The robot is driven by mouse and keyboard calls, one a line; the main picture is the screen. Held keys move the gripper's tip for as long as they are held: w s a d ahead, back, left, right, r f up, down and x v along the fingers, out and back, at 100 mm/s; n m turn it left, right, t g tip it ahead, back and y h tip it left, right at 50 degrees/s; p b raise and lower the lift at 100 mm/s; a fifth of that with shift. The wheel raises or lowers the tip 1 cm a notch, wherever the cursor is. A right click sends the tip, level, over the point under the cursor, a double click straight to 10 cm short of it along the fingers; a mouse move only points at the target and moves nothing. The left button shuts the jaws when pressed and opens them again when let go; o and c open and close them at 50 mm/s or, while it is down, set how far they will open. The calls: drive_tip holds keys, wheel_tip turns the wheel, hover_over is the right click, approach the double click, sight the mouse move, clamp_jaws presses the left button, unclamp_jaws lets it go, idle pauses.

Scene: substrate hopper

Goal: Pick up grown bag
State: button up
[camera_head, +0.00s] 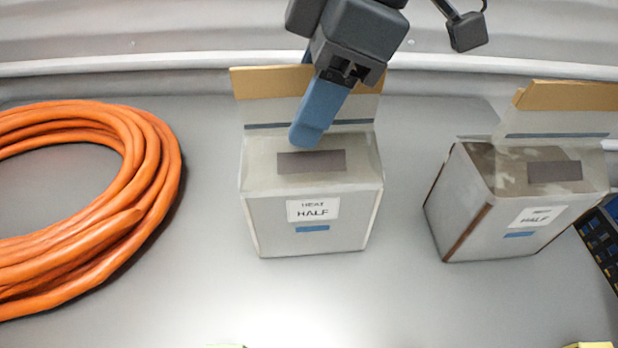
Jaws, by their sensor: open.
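Two block-shaped bags stand on the grey surface, each with a white label reading "HALF", a dark patch on top and a raised clear flap with a tan upper edge. The left bag (345,220) is pale all over. The right bag (500,215) is tilted in view and shows brown, mottled areas through its film. I cannot tell from the labels which is the grown bag. My gripper (311,122) is open and empty, its blue finger pointing down over the left bag's top, in front of its flap. The other finger is mostly hidden; contact is unclear.
A thick orange hose coil (140,190) lies at the left. A dark tray-like object (602,245) is cut off at the right edge. A pale ribbed wall (150,25) runs along the back. The surface in front of the bags is mostly clear.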

clamp_jaws()
idle(0.3)
drive_tip(key=shift+r, duration=0.2)
idle(0.4)
